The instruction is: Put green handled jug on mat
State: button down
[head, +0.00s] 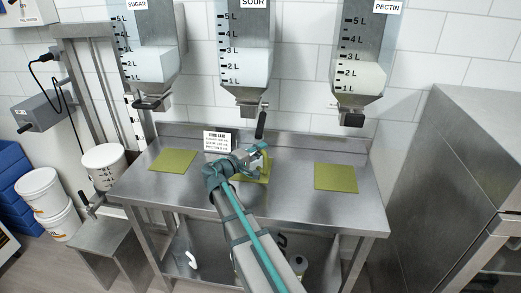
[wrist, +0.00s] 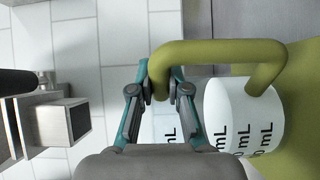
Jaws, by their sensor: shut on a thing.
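My gripper (wrist: 160,88) is shut on the green handle (wrist: 225,52) of the jug, with a finger on each side of it. The jug's body (wrist: 225,105) is white with dark mL marks, and part of it is hidden behind my gripper. In the head view the green handle (head: 265,160) shows just past my gripper (head: 255,153), over the middle of the table. A green mat (wrist: 306,115) lies beneath the jug; in the head view my arm hides most of it. I cannot tell whether the jug touches the mat.
Green mats lie on the steel table at left (head: 172,160) and right (head: 336,178). Three hoppers hang above: sugar (head: 150,70), sour (head: 245,75) and pectin (head: 358,78). A small sign (head: 217,141) stands behind my gripper. A white bucket (head: 104,167) is left of the table.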

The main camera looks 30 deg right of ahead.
jog(key=shift+f, duration=0.15)
jog(key=c, duration=1.1)
grip_release()
jog(key=shift+c, duration=0.2)
jog(key=shift+r, duration=0.3)
jog(key=b+v, duration=0.3)
jog(key=v, duration=0.9)
